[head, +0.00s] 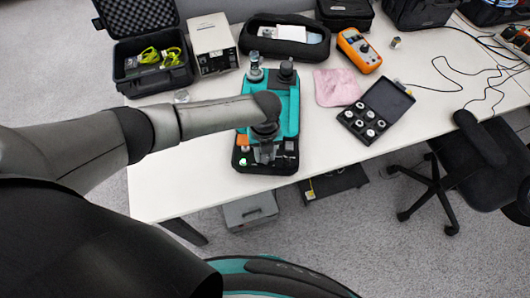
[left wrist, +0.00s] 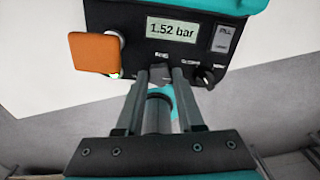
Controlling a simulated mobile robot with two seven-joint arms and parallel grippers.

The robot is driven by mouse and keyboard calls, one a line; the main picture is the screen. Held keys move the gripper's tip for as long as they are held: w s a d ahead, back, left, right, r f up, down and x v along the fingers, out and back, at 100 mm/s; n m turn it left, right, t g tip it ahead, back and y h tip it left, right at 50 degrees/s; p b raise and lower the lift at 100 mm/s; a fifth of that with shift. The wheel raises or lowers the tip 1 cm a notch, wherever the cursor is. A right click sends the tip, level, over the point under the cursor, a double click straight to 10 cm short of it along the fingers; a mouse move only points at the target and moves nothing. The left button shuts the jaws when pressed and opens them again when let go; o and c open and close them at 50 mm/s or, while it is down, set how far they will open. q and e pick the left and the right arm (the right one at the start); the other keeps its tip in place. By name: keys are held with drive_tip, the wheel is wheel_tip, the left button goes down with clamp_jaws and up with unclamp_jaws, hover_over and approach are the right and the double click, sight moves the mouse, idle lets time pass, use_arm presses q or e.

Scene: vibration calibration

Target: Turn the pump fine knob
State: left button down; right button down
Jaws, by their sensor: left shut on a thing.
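The pump (head: 290,108) is a teal and black unit near the table's front edge. Its black front panel in the left wrist view (left wrist: 190,14) has a display (left wrist: 172,29) reading 1.52 bar. My left gripper (head: 265,153) reaches down onto this panel. In the left wrist view my left gripper (left wrist: 160,76) is shut on the small dark fine knob (left wrist: 160,71) below the display. The fingers hide most of the knob, and its label is too small to read surely. My right gripper is in neither view.
An orange square part (left wrist: 95,53) stands out close left of the fingers. A second small dark knob (left wrist: 207,76) is to their right. A case of fittings (head: 375,113), a pink cloth (head: 336,87) and an orange meter (head: 358,50) lie right of the pump.

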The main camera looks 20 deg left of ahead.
sight(265, 158)
use_arm(q)
drive_tip(key=shift+d, duration=0.1)
drive_tip(key=c, duration=0.5)
unclamp_jaws()
drive_tip(key=shift+r, duration=0.1)
wheel_tip(265, 158, up, 15)
drive_tip(key=p, duration=0.2)
drive_tip(key=shift+p, duration=0.35)
